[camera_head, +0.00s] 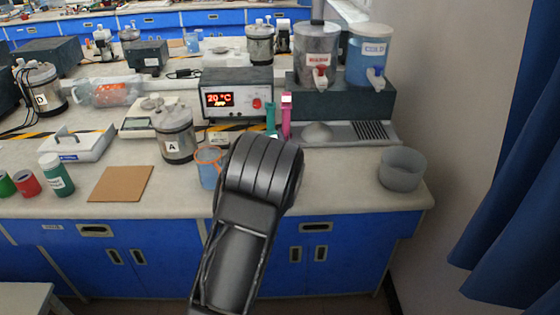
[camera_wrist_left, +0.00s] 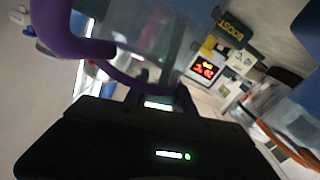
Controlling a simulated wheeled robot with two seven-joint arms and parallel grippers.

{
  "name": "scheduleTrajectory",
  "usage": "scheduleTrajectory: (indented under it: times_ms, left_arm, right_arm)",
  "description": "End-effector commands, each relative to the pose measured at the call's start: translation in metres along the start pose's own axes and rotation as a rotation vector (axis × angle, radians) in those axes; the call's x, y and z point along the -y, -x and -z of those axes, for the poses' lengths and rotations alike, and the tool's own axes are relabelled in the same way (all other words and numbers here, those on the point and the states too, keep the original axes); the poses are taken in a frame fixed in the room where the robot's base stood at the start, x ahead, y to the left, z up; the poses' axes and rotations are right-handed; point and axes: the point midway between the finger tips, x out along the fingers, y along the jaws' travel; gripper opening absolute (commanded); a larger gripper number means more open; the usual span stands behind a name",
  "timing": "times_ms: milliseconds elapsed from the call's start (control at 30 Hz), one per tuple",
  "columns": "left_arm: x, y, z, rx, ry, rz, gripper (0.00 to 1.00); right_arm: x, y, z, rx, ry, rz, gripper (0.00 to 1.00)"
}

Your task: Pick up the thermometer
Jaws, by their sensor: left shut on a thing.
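No thermometer can be made out for certain. A pink upright item (camera_head: 286,115) and a teal one (camera_head: 271,120) stand before the temperature control box, too small to identify. My left arm reaches over the bench front and hides its own fingers in the head view. In the wrist view my left gripper (camera_wrist_left: 158,98) has its fingers at the rim of a clear vessel (camera_wrist_left: 155,40) with a purple rim and handle (camera_wrist_left: 62,35). It looks shut on this vessel's rim; the exact contact is dark. The head view hides this vessel behind my arm.
An orange-rimmed clear cup (camera_head: 208,167) stands just left of my arm. The control box (camera_head: 237,95) reads 20 °C behind. Steel pot A (camera_head: 176,136) is to the left, a grey bowl (camera_head: 402,169) to the right. Bench front is clear between my arm and the bowl.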

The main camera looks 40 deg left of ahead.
Motion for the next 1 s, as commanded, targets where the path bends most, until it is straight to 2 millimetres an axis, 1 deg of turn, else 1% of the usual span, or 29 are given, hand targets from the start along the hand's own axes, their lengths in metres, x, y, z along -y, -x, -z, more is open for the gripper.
scheduleTrajectory:
  times_ms: [33,300,867,1000]
  left_arm:
    - [0.0,0.0,0.0,0.0,0.0,0.0,0.22]
    - [0.0001,0.0,0.0,0.0,0.0,0.0,0.0]
    - [-0.0001,0.0,0.0005,0.0,0.0,0.0,0.0]
    - [-0.0023,-0.0002,0.0073,-0.001,0.001,0.0,0.0]
  right_arm:
    - [0.0,0.0,0.0,0.0,0.0,0.0,0.56]
    - [0.0,0.0,0.0,0.0,0.0,0.0,0.56]
    - [0.0,0.0,0.0,0.0,0.0,0.0,0.56]
    - [-0.0001,-0.0001,0.0,0.0,0.0,0.0,0.56]
